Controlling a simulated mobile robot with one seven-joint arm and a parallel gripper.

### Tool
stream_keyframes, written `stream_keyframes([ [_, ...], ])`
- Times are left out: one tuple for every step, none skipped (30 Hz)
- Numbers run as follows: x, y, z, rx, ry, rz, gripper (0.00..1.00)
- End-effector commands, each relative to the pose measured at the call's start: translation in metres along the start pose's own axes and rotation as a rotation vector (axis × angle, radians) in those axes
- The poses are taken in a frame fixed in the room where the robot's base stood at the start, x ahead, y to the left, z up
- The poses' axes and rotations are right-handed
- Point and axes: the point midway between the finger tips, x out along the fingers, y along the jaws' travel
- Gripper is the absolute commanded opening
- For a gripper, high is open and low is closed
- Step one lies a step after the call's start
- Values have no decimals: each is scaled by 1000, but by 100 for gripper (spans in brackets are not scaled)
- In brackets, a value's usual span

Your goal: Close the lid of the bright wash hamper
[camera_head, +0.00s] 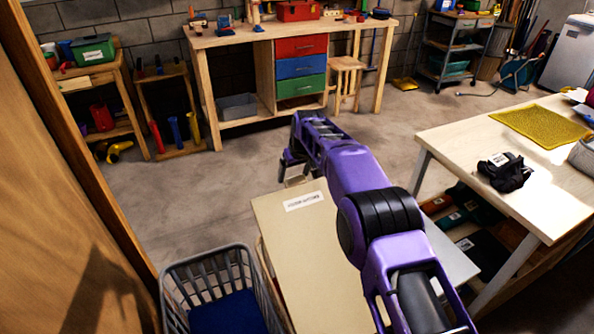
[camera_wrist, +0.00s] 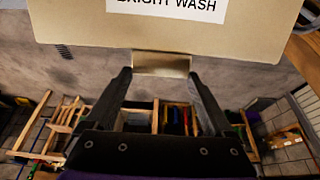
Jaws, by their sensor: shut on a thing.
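The bright wash hamper's lid (camera_head: 312,245) is a tan panel in the lower middle of the head view, with a white label near its far edge. In the wrist view the lid (camera_wrist: 100,25) fills the top, and its label reads "BRIGHT WASH". A small tab (camera_wrist: 160,64) sticks out from the lid's edge. My gripper (camera_head: 292,168) is at the lid's far edge, its fingers (camera_wrist: 158,76) on either side of the tab and shut on it. The lid hides the hamper's inside. I cannot tell whether the lid rests fully on the rim.
A grey basket (camera_head: 213,262) with blue cloth stands left of the hamper, beside a wooden panel (camera_head: 60,190). A table (camera_head: 500,150) with a yellow mat is at right. A workbench (camera_head: 235,38) stands at the back. The floor (camera_head: 215,190) between is clear.

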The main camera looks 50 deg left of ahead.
Motion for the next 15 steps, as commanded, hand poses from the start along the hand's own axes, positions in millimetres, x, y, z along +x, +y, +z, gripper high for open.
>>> stream_keyframes([
  [-3, -2, -9, -1, 24, 0, 0],
  [-2, -2, -9, -1, 24, 0, 0],
  [-1, -2, -9, -1, 23, 0, 0],
  [0, -2, -9, -1, 24, 0, 0],
  [0, -2, -10, -1, 25, 0, 0],
  [1, -2, -10, -1, 25, 0, 0],
  [1, -2, -10, -1, 25, 0, 0],
  [1, -2, -10, -1, 25, 0, 0],
  [2, -2, -11, -1, 25, 0, 0],
  [2, -2, -11, -1, 26, 0, 0],
  [2, -2, -11, -1, 26, 0, 0],
  [2, -2, -11, -1, 26, 0, 0],
  [2, -2, -11, -1, 26, 0, 0],
  [1, -2, -11, -1, 26, 0, 0],
  [1, -2, -11, -1, 26, 1, 0],
])
